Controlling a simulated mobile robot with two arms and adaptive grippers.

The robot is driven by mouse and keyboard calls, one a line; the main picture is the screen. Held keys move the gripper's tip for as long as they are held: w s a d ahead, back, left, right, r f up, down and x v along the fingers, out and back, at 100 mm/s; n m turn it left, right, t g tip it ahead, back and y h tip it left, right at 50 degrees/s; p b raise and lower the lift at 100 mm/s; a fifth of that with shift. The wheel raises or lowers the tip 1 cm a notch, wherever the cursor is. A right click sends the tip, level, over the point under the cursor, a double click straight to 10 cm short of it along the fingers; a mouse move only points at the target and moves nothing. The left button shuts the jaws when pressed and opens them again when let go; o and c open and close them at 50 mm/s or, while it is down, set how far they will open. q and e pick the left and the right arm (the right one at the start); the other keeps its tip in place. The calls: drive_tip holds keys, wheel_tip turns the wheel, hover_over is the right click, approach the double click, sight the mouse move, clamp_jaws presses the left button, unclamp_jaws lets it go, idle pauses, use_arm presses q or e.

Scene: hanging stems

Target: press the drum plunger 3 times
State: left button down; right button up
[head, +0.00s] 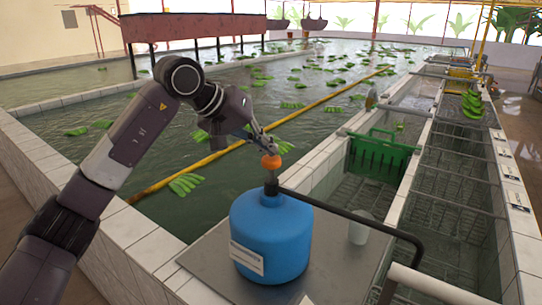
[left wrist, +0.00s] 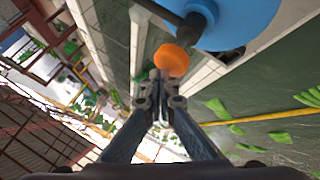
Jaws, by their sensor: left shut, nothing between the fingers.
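The blue drum (head: 270,238) stands on a grey metal table (head: 205,250), with an orange plunger knob (head: 271,162) on a dark stem at its top. A black spout pipe runs from the drum's top to the right. My left gripper (head: 268,146) is shut and empty, with its fingertips just above the knob; I cannot tell whether they touch it. In the left wrist view the shut fingers (left wrist: 158,84) point at the orange knob (left wrist: 171,60), and the blue drum (left wrist: 240,20) is beyond it. My right gripper is not in view.
A white cup (head: 361,228) stands on the table right of the drum. A green crate (head: 380,157) sits at the channel's edge. A water basin (head: 200,150) with floating green banana bunches and a yellow boom lies behind. White tiled walls border the table.

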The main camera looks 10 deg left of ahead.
sight(268, 157)
use_arm(q)
drive_tip(key=shift+s+f+b, duration=0.1)
drive_tip(key=shift+f+b, duration=0.65)
drive_tip(key=shift+f, duration=0.55)
idle(0.8)
drive_tip(key=shift+r, duration=0.1)
drive_tip(key=shift+r+p, duration=1.15)
drive_tip(key=shift+r, duration=0.45)
drive_tip(key=shift+w+r+p, duration=0.2)
drive_tip(key=shift+r+p, duration=0.4)
drive_tip(key=shift+r, duration=0.05)
wheel_tip(268, 157, up, 5)
drive_tip(key=p, duration=0.3)
drive_tip(key=shift+f+p, duration=0.15)
drive_tip(key=shift+p, duration=0.2)
drive_tip(key=shift+f, duration=0.1)
